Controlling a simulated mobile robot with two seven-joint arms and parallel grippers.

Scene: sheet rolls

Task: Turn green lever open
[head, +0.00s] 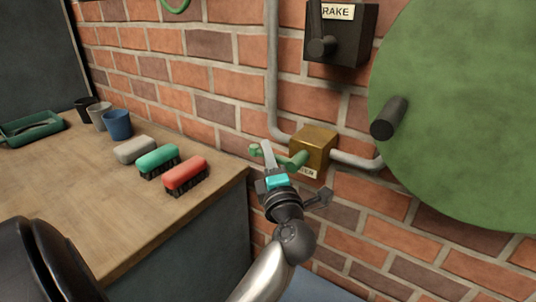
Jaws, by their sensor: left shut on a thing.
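The green lever (297,160) sticks out of a brass valve box (314,146) on the brick wall, with grey pipes running into it. A green end piece (255,149) shows just left of the fingers. The gripper hides part of the lever, so its exact angle is hard to tell. My right gripper is not in view.
A black brake box (342,35) with a knob is above the valve. A large green disc (465,120) with a black handle (389,118) is at the right. The wooden bench (90,215) at left holds brushes (184,176), cups (117,125) and a green tray (30,128).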

